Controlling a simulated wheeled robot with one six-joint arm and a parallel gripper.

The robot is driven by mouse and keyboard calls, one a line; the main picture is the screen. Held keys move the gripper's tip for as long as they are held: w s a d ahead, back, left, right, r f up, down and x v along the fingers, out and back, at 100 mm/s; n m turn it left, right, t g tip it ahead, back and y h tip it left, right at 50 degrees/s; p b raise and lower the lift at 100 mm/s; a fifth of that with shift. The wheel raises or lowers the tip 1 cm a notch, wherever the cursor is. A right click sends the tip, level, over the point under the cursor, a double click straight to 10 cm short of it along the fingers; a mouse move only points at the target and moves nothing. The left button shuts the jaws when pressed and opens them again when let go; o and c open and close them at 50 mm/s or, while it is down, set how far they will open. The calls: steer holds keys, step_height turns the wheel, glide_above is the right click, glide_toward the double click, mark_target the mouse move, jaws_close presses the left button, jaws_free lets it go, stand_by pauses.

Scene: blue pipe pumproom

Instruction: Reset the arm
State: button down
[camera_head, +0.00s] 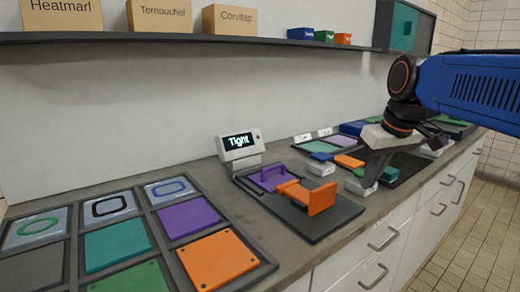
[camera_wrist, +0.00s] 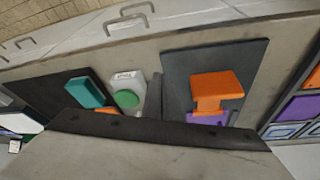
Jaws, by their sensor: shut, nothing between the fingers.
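My blue arm (camera_head: 470,85) reaches in from the right in the head view, over the counter. My gripper (camera_head: 368,180) hangs at its end, pointing down above the right part of the counter, its fingers together and empty. In the wrist view the gripper (camera_wrist: 155,130) fills the lower part and hides what lies behind it. An orange and purple assembly shows on a dark board: the orange part (camera_head: 320,196) stands upright, joined to the purple part (camera_head: 270,177). In the wrist view, the orange part (camera_wrist: 217,86) is right of the gripper's middle.
A tray (camera_head: 75,250) of coloured plates lies at left. A white box with a green button (camera_wrist: 126,98) and a teal block (camera_wrist: 84,91) lie near the gripper. A shelf (camera_head: 200,38) with boxes runs above.

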steer(key=s+d+f+m+t, duration=0.1)
steer(key=s+d+f+m, duration=0.1)
steer(key=s+f, duration=1.6)
steer(key=shift+s+d+f+m+h, duration=0.2)
steer(key=shift+f+m+h, duration=0.3)
steer(key=shift+f, duration=0.4)
